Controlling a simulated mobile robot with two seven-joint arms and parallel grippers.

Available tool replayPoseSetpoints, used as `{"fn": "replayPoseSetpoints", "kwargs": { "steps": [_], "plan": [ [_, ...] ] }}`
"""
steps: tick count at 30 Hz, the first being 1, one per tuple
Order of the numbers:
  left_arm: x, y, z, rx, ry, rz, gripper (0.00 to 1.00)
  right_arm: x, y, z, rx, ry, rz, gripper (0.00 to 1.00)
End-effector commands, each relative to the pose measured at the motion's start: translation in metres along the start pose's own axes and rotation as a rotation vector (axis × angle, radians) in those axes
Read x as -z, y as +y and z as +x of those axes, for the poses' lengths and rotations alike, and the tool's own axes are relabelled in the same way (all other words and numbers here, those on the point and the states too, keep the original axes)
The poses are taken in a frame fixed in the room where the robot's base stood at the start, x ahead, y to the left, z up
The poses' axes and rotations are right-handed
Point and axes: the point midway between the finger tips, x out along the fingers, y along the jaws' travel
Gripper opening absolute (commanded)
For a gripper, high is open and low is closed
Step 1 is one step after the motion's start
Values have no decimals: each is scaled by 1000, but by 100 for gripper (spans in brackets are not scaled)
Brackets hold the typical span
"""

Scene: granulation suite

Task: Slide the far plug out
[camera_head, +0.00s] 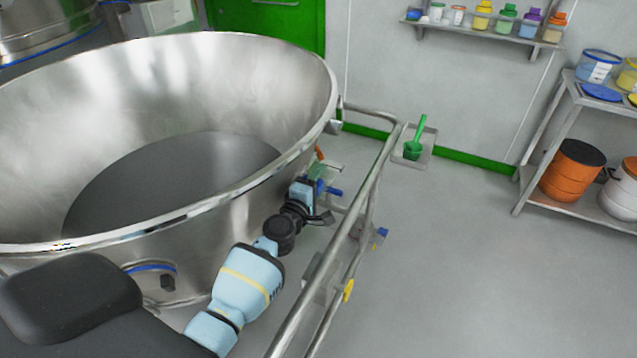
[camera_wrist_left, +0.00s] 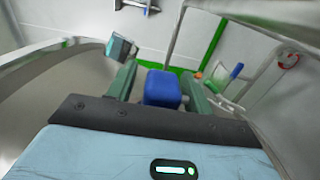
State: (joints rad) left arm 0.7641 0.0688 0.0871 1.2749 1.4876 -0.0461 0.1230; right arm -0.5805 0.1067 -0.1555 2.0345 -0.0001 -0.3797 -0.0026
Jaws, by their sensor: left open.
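My left gripper (camera_head: 317,181) reaches in from below, beside the outer wall of the big steel bowl (camera_head: 262,195). In the left wrist view its two green fingers (camera_wrist_left: 161,86) stand apart, one on each side of a blue plug (camera_wrist_left: 162,90). The fingers look open around the plug; I cannot tell whether either touches it. In the head view a blue piece (camera_head: 334,191) shows just right of the fingers; the gripper hides part of that spot. Another blue piece (camera_head: 382,232) sits lower on the rail frame. My right gripper is not in view.
A steel tube rail (camera_head: 376,180) runs close along the right of my left arm. A yellow piece (camera_head: 348,290) sits on it. A green scoop (camera_head: 414,145) rests beyond it. A rack (camera_head: 545,190) with tubs stands at right; the floor between is clear.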

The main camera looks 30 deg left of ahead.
Motion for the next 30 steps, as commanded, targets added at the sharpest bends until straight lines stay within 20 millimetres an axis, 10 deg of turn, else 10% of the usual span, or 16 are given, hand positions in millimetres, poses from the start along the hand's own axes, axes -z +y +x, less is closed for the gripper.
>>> {"fn": "replayPoseSetpoints", "kwargs": {
  "steps": [6, 17, 30],
  "plan": [
    [0, 0, 0, 0, 0, 0, 48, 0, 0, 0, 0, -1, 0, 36],
    [0, 0, 0, 0, 0, 0, 1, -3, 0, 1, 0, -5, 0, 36],
    [-34, 0, 0, 1, -3, -4, 0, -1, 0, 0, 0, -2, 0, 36]
  ]
}}
